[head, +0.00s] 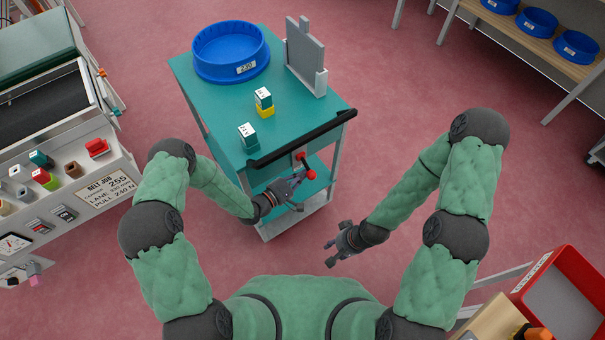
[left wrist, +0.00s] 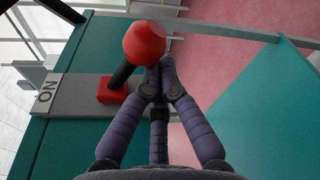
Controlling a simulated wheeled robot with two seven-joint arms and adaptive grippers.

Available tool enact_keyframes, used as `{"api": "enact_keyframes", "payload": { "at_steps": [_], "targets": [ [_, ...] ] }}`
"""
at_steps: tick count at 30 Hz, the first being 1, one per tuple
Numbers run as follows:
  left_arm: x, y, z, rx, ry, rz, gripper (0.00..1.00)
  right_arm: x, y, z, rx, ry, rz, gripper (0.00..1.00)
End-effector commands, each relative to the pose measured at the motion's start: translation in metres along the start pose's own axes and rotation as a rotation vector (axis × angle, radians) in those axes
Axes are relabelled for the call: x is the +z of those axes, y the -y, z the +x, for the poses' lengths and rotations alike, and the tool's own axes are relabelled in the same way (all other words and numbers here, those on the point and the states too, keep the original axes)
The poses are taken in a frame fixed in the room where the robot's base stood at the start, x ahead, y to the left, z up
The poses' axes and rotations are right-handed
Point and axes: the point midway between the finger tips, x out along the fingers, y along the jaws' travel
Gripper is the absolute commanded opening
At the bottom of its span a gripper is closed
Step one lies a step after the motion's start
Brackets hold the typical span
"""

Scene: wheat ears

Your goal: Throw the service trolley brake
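The service trolley (head: 222,132) stands in front of me, with a teal top and a black push handle (head: 302,138). Its brake lever has a red knob (head: 308,173) and a red base. My right gripper (head: 332,254) is open and empty, right of the trolley.
On the trolley are a blue round tub (head: 231,70), a grey upright panel (head: 304,55) and small boxes (head: 248,137). A machine with controls (head: 60,180) stands at left. A red crate (head: 560,298) is at lower right.

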Motion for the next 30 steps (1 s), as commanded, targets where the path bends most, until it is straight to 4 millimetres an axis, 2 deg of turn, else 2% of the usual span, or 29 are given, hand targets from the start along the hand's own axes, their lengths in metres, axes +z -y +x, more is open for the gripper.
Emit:
{"api": "enact_keyframes", "payload": {
  "at_steps": [8, 19, 30],
  "targets": [
    [0.008, -0.001, -0.001, -0.019, 0.002, -0.095, 0.00, 0.000, 0.002, -0.005, 0.000, 0.000, 0.000, 0.40],
    [0.026, -0.007, -0.004, -0.073, 0.003, -0.394, 0.00, 0.001, 0.006, -0.018, 0.000, 0.000, 0.000, 0.40],
    [0.041, -0.018, -0.007, -0.070, 0.003, -0.384, 0.00, 0.001, 0.010, -0.028, 0.000, 0.000, 0.000, 0.40]
  ]
}}
